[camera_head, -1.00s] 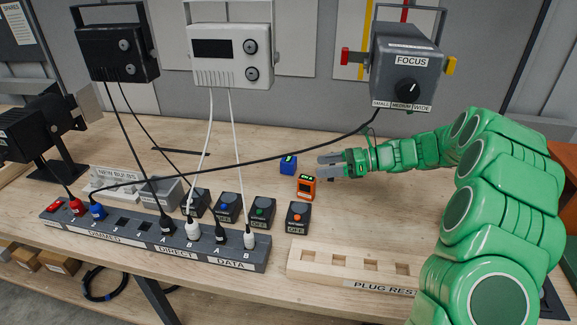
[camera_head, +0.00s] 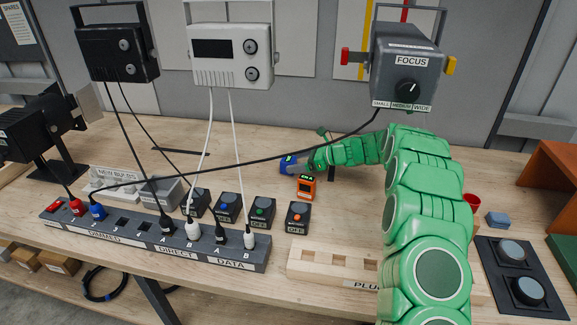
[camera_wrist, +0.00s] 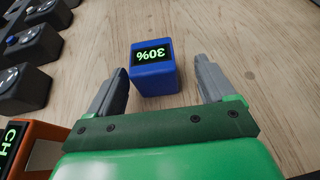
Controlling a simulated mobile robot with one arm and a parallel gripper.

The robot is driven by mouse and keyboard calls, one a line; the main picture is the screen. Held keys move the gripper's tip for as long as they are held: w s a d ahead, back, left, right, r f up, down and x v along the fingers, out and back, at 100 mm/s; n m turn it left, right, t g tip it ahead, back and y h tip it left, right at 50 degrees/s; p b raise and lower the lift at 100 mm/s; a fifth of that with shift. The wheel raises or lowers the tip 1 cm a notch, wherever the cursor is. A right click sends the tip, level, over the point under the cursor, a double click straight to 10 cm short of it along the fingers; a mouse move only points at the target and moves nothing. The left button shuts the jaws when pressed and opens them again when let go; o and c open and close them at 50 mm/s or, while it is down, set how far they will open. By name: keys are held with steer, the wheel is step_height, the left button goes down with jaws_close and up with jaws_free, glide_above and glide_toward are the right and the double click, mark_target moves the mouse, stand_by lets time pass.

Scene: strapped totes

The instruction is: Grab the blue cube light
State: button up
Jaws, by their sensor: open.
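The blue cube light (camera_wrist: 154,80) stands on the wooden table in the wrist view, its dark display reading 30% upside down. My gripper (camera_wrist: 163,85) is open, with one grey finger on each side of the cube and visible gaps between. The cube is near the fingertips and nothing is held. In the head view the blue cube (camera_head: 287,162) is partly hidden by my gripper (camera_head: 296,162), which reaches it from the right.
An orange cube (camera_head: 306,187) stands just in front of my gripper; it also shows in the wrist view (camera_wrist: 28,140). Several button boxes (camera_head: 263,209) and a power strip (camera_head: 150,240) lie to the left. A black cable (camera_head: 270,158) passes above the cube area.

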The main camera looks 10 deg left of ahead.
mark_target(287, 158)
steer(key=shift+s+x, duration=0.15)
steer(key=shift+x, duration=1.2)
steer(key=shift+s+x, duration=0.15)
steer(key=shift+x, duration=1.15)
steer(key=c, duration=1.2)
steer(key=shift+r, duration=0.5)
steer(key=r, duration=0.1)
steer(key=d+r, duration=0.1)
steer(key=r, duration=0.1)
steer(key=d, duration=0.5)
steer(key=s+d, duration=0.1)
steer(key=d, duration=1.1)
steer(key=shift+s+f, duration=0.25)
steer(key=shift+s, duration=0.1)
